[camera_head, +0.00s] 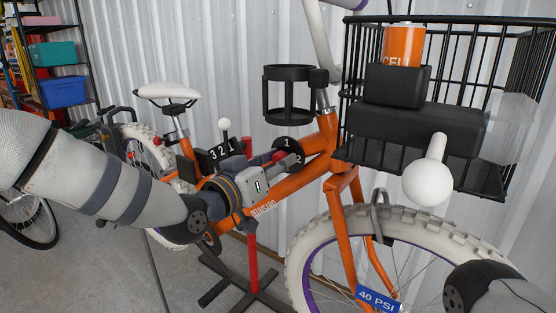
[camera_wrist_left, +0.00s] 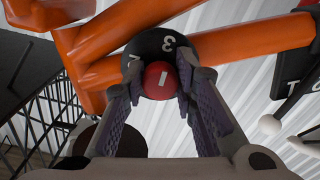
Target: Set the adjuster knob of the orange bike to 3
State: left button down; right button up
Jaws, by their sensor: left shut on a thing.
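The orange bike (camera_head: 318,165) stands in front of me. A black dial (camera_head: 287,145) with white numbers sits on its frame; 1 and 2 show in the head view. In the wrist view the dial (camera_wrist_left: 150,43) shows a 3 above and right of the red adjuster knob (camera_wrist_left: 160,80), and part of another number at its left edge. The knob has a white mark, roughly upright in that view. My left gripper (camera_head: 283,158) is shut on the knob, a finger on each side (camera_wrist_left: 160,95). The exact setting cannot be told. My right gripper is out of view.
The front basket (camera_head: 350,110) and front wheel (camera_head: 300,255) are at right. Corrugated wall (camera_head: 225,60) stands behind.

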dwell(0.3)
pick_arm(q)
jog(key=c, duration=1.3)
grip_release()
jog(key=v, duration=1.2)
